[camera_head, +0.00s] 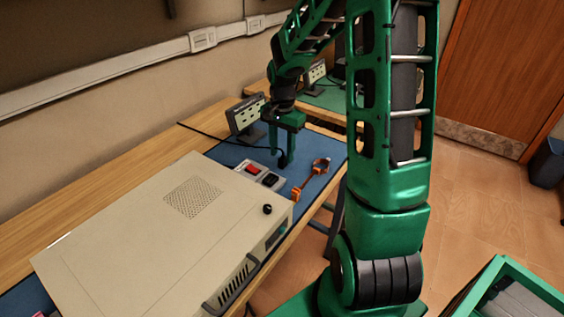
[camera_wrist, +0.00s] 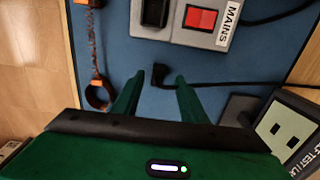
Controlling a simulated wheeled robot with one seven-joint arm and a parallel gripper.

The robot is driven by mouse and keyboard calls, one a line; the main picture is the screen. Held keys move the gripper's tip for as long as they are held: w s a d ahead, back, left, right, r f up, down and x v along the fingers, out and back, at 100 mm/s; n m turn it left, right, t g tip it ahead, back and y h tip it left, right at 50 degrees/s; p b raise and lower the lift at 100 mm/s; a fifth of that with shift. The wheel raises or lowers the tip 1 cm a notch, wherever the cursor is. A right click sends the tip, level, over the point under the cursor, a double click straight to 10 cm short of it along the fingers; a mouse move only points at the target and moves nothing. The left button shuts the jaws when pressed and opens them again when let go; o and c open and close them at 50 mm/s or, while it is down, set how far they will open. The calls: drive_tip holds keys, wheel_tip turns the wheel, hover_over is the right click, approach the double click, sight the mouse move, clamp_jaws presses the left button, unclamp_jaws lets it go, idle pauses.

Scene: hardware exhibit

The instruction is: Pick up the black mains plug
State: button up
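The black mains plug (camera_wrist: 160,74) lies on the blue mat (camera_wrist: 112,45) in the wrist view, with its black cable (camera_wrist: 235,85) running off to the right. My gripper (camera_wrist: 159,78) is open, its green fingers on either side of the plug in that view. I cannot tell how far above the plug the fingertips are, and no grip on it shows. In the head view my gripper (camera_head: 286,161) points down over the mat beside the mains box (camera_head: 248,177). I cannot make out the plug there; the fingers may hide it.
The mains box has a red switch (camera_wrist: 199,18) and a black socket (camera_wrist: 155,12). An orange wrist strap (camera_wrist: 97,92) lies left of the fingers. A tester (camera_head: 246,116) stands behind my gripper. A large beige case (camera_head: 140,240) fills the near bench.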

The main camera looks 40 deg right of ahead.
sight(282, 157)
drive_tip(key=shift+f, duration=1.55)
drive_tip(key=c, duration=0.9)
drive_tip(key=shift+r, duration=0.1)
